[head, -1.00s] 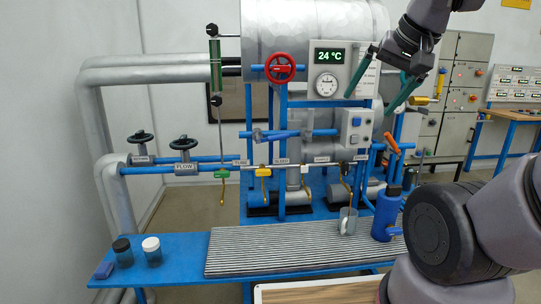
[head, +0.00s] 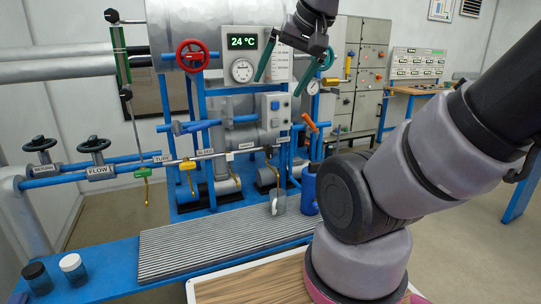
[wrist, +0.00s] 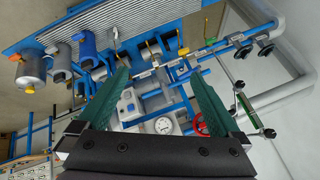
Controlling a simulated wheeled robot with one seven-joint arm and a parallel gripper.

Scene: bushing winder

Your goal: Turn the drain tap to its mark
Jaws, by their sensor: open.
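A row of small taps hangs along the horizontal pipe. An orange lever (head: 310,124) stands beside the right end of the pipe. The tags are too small to read fully, so I cannot tell which tap is the drain tap; its mark is not discernible. My gripper (head: 294,76) is open and empty, in front of the upper right of the machine, above the taps. Its green fingers also show in the wrist view (wrist: 156,72), apart from the pipework.
A red handwheel (head: 192,56) and a gauge panel (head: 242,58) are left of my gripper. Two black handwheels stand at left, one on the FLOW valve (head: 94,145).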

